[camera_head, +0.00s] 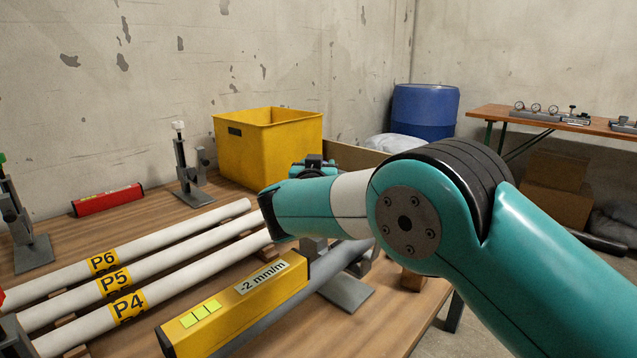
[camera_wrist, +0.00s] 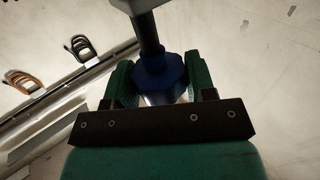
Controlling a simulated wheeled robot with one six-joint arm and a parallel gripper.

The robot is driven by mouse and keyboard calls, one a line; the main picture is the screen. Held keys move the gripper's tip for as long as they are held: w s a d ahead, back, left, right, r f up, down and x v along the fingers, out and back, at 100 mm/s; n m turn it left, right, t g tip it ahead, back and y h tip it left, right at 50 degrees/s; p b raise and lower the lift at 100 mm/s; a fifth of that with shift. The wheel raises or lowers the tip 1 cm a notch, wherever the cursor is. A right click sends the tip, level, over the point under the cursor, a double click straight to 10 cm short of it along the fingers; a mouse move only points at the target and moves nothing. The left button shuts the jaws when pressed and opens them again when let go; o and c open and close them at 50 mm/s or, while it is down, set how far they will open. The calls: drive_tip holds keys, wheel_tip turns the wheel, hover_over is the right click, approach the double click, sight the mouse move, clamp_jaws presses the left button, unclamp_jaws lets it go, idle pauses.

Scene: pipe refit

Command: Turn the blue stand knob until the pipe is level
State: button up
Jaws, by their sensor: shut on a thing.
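The blue stand knob (camera_wrist: 160,78) shows in the wrist view between the two green fingers of my gripper (camera_wrist: 160,88), which is shut on it. A dark rod runs up from the knob. In the head view my arm hides the knob and the gripper. A yellow level (camera_head: 237,304) lies along a grey pipe (camera_head: 325,265), and its label reads -2 mm/m. Its green window is lit. Part of a stand with a grey base plate (camera_head: 346,292) shows under the pipe, beside my arm.
White pipes P4 (camera_head: 190,282), P5 (camera_head: 175,265) and P6 (camera_head: 170,240) lie to the left. A yellow bin (camera_head: 262,150), a stand with a white knob (camera_head: 187,170) and a red level (camera_head: 107,199) are behind them. A blue barrel (camera_head: 424,112) stands at the back.

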drive_tip(key=shift+m+g+h+p, duration=0.3)
drive_tip(key=shift+m+h, duration=0.8)
drive_tip(key=shift+h, duration=0.6)
drive_tip(key=shift+m+h+p, duration=0.3)
drive_tip(key=shift+m+h, duration=0.2)
drive_tip(key=shift+h, duration=0.2)
drive_tip(key=o, duration=0.9)
drive_tip(key=shift+w, duration=0.1)
drive_tip(key=v, duration=1.2)
drive_tip(key=shift+r, duration=0.15)
